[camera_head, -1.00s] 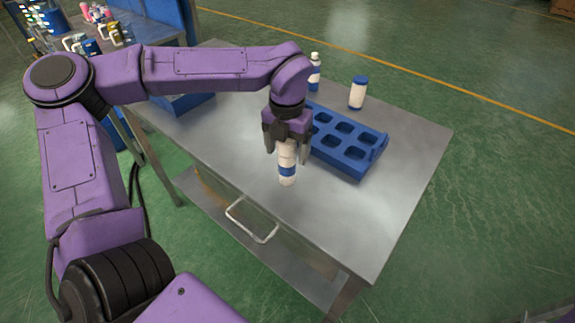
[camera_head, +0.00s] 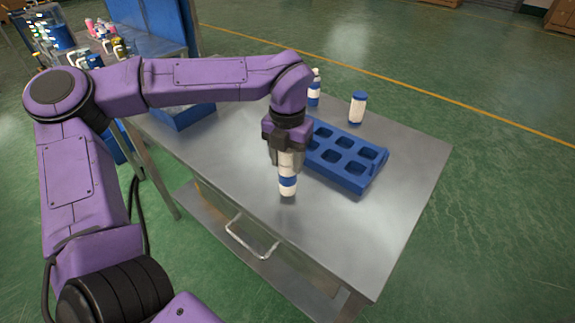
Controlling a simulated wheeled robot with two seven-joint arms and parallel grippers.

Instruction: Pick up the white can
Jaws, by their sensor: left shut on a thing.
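The white can (camera_head: 288,187) with a blue band stands upright at the near edge of the steel table, left of the blue tray. My left gripper (camera_head: 287,160) comes down on it from above and is shut on its upper part. The can's top is hidden between the fingers. I cannot tell whether the can's base touches the table. My right gripper is not in view.
A blue tray (camera_head: 372,180) with several square pockets lies right of the can. A blue-capped white can (camera_head: 357,108) and a white bottle with a blue band (camera_head: 314,90) stand behind it. A blue bin (camera_head: 185,115) is at the back left. The table's right side is clear.

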